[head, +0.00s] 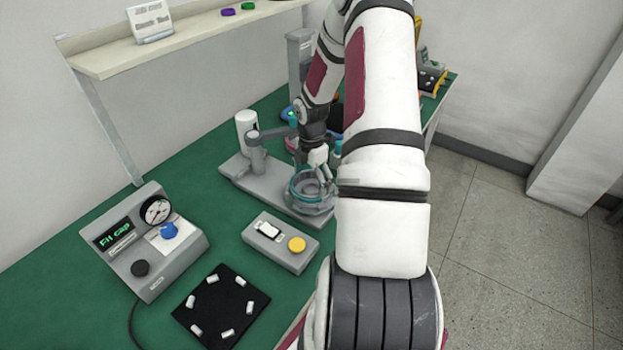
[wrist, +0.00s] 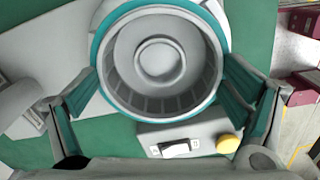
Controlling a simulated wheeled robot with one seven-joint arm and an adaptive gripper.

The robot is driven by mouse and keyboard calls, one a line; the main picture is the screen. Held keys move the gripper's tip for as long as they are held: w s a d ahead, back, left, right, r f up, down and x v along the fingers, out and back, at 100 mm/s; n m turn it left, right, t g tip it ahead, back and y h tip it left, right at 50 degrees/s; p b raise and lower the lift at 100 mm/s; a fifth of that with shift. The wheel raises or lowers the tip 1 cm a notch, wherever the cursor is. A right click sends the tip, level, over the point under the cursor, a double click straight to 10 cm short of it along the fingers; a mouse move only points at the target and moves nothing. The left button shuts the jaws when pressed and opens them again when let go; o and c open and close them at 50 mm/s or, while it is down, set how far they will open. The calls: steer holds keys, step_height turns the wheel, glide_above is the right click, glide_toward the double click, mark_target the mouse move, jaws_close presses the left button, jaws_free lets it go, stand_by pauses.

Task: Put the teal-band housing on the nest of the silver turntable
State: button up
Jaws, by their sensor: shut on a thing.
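The teal-band housing (head: 297,189) is a grey round cup with a teal ring around it. In the wrist view the housing (wrist: 160,98) faces me open end first, with a round boss inside. My gripper (head: 318,172) is shut on it, with one finger at each side in the wrist view (wrist: 160,82). In the head view the housing is over the right end of a grey fixture (head: 240,172), above a round silver part (head: 315,208) that looks like the turntable. The housing hides the nest, so I cannot tell whether the two touch.
A grey box with a yellow button (head: 297,244) stands just in front of the fixture. A gauge console (head: 140,245) and a black mat (head: 215,318) with several small white pieces lie left and front. A shelf (head: 120,55) is behind. Green table shows between them.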

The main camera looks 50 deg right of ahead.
mark_target(311, 189)
steer(key=o, duration=1.6)
steer(key=shift+c, duration=0.2)
step_height(311, 189, up, 11)
steer(key=w+a+r+m+h, duration=0.2)
steer(key=a+r+m, duration=0.1)
steer(key=a+r, duration=0.7)
steer(key=s+a+r+m+t, duration=0.2)
steer(key=s+a+r+m, duration=0.2)
steer(key=a+r, duration=0.35)
steer(key=s+a+r+m+t, duration=0.1)
steer(key=s+a+r+m, duration=0.25)
steer(key=a+r, duration=0.45)
steer(key=s+a+m+t+y, duration=0.2)
steer(key=s+a+m, duration=0.3)
steer(key=s+a, duration=0.2)
steer(key=shift+s+a+r+t, duration=0.25)
steer(key=shift+s+a+t, duration=0.05)
steer(key=shift+a, duration=0.55)
